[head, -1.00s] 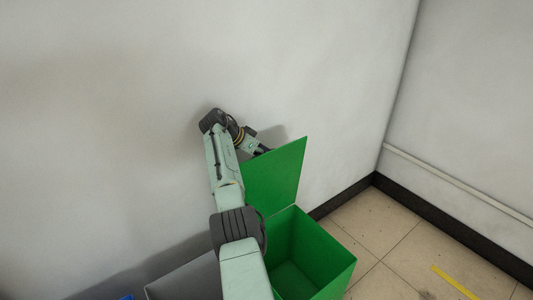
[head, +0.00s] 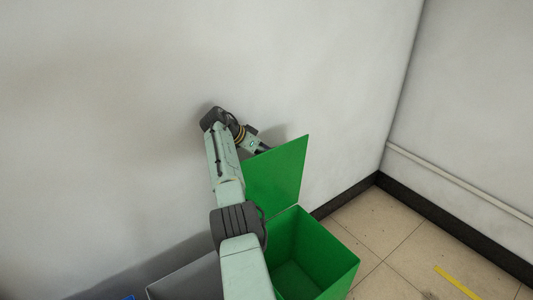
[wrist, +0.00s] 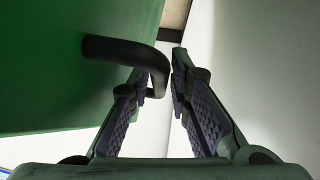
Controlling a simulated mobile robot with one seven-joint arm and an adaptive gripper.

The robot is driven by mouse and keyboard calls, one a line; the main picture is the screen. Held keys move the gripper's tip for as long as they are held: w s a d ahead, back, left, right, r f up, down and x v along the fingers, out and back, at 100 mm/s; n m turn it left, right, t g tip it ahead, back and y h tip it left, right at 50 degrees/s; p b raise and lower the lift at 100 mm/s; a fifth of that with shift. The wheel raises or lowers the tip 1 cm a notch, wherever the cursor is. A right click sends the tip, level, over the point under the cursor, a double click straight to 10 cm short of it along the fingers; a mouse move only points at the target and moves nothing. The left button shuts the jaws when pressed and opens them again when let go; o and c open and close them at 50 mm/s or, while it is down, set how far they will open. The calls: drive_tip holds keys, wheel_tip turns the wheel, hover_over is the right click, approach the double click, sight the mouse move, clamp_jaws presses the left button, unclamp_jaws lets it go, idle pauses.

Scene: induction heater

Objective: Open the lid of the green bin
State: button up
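The green bin (head: 338,262) stands by the wall with its inside showing from above. Its green lid (head: 282,170) is raised nearly upright behind the opening, close to the wall. In the wrist view the lid (wrist: 60,80) fills the left side, with a black bar handle (wrist: 125,50) on its face. My gripper (head: 268,150) is at the lid's top left edge, partly hidden behind it. In the wrist view its fingers (wrist: 163,82) are apart by a narrow gap. The handle's end lies right at the fingertips; contact cannot be told.
A grey bin (head: 185,280) stands left of the green one, partly behind my arm. The pale wall (head: 110,120) is close behind the lid and my wrist. The tiled floor (head: 385,230) to the right is clear, with a yellow strip (head: 457,282).

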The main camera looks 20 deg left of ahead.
drive_tip(key=shift+a+r, duration=0.1)
drive_tip(key=v, duration=1.1)
drive_tip(key=shift+s+r, duration=0.25)
drive_tip(key=shift+r, duration=0.1)
drive_tip(key=shift+a, duration=0.15)
